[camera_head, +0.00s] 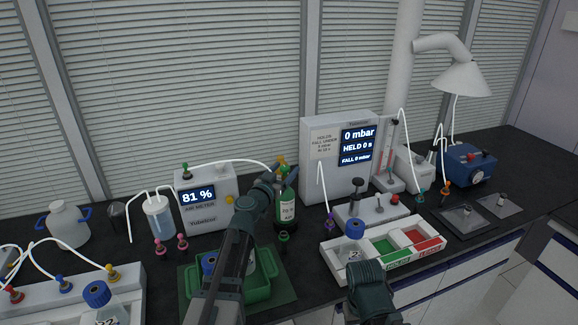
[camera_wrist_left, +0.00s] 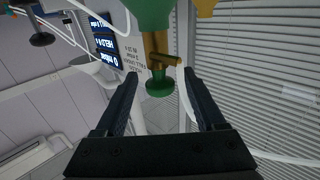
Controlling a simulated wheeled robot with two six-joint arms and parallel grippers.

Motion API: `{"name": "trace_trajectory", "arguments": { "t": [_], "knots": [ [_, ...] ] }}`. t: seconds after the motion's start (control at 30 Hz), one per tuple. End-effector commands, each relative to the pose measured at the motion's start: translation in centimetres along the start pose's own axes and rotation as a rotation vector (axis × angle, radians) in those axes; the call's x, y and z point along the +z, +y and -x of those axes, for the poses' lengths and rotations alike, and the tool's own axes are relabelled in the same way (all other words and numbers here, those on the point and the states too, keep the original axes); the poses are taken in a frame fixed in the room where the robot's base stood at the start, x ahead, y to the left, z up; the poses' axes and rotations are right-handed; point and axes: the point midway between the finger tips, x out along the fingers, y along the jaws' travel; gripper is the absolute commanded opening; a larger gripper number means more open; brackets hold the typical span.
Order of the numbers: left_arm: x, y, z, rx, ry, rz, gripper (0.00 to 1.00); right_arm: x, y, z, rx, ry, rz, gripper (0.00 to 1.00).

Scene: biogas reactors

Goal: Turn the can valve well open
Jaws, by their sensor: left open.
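The green gas can (camera_head: 286,207) stands upright behind the green tray in the head view, with a white label. In the left wrist view, the can (camera_wrist_left: 152,12) is at the top, upside down in the picture. Its brass valve (camera_wrist_left: 158,48) ends in a green knob (camera_wrist_left: 159,84). My left gripper (camera_head: 272,182) is at the can's top and partly hides the valve in the head view. In the left wrist view its open fingers stand either side of the knob, apart from it. My right gripper (camera_head: 372,300) is low at the front; its fingers are not clear.
An 81 % gas meter (camera_head: 206,199) stands left of the can, and a pressure tester (camera_head: 331,170) right of it. A white hose runs from the meter towards the can's top. The green tray (camera_head: 262,291) and a white sorting tray (camera_head: 399,264) lie in front.

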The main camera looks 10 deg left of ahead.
Motion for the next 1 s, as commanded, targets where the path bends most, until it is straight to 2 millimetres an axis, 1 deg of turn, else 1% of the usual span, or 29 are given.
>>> {"name": "trace_trajectory", "arguments": {
  "t": [0.03,0.1,0.2,0.3,0.5,0.57,0.6,0.67,0.7,0.77,0.9,1.0],
  "knots": [
    [0.0,-0.1,-1.3,0.001,0.0,0.0,0.72,0.0,0.0,0.0,0.0,0.0,0.0,0.57],
    [0.0,-0.1,-2.3,0.0,0.0,0.0,0.72,0.0,0.0,0.0,0.0,0.0,0.0,0.57],
    [0.0,-0.1,-3.2,0.0,0.0,0.0,0.72,0.0,0.0,0.0,0.0,0.0,0.0,0.57],
    [0.0,0.0,-3.5,0.0,0.0,0.0,0.72,0.0,0.0,0.0,0.0,0.0,0.0,0.57],
    [0.0,0.0,-3.5,0.0,0.0,0.0,0.72,0.0,0.0,0.0,0.0,0.0,0.0,0.57],
    [0.0,0.0,-3.5,0.0,0.0,0.0,0.61,0.0,0.0,0.0,0.0,0.0,0.0,0.57],
    [0.0,0.0,-3.5,0.0,0.0,0.0,0.54,0.0,0.0,0.0,0.0,0.0,0.0,0.57],
    [0.0,0.0,-3.5,0.0,0.0,0.0,0.43,0.0,0.0,0.0,0.0,0.0,0.0,0.57],
    [0.0,0.0,-3.5,0.0,0.0,0.0,0.36,0.0,0.0,0.0,0.0,0.0,0.0,0.57],
    [0.0,0.0,-3.5,0.0,0.0,0.0,0.25,0.0,0.0,0.0,0.0,0.0,0.0,0.57],
    [0.0,0.0,-3.5,0.0,0.0,0.0,0.0,0.0,0.0,0.0,0.0,0.0,0.0,0.57],
    [0.0,0.0,-3.4,0.0,0.0,0.0,0.0,0.0,0.0,0.0,0.0,0.0,0.0,0.57]
  ]
}}
